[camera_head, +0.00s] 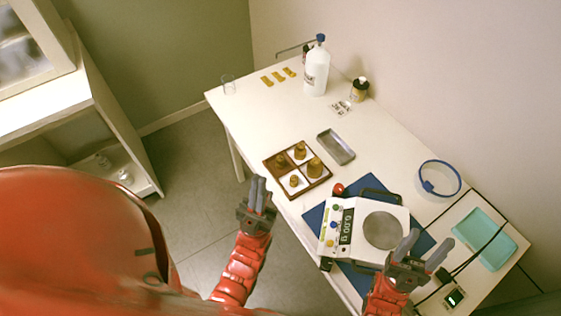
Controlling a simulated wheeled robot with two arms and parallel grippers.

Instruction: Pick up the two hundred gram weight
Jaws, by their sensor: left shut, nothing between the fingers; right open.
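Several brass weights of different sizes stand in a brown tray (269,165) with white compartments on the white table. The largest-looking brass weight (315,168) is in the right compartment. Another brass weight (299,150) is in the back one, one (281,161) in the left and a small one (294,181) in the front. Their markings are too small to read, so I cannot tell which is two hundred grams. My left gripper (258,184) is shut and empty, in front of and left of the tray. My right gripper (427,240) is open and empty, by the scale's front right.
A white scale (360,246) with a round grey pan (383,230) sits on a blue mat (313,216). A metal dish (336,147) lies behind the tray.

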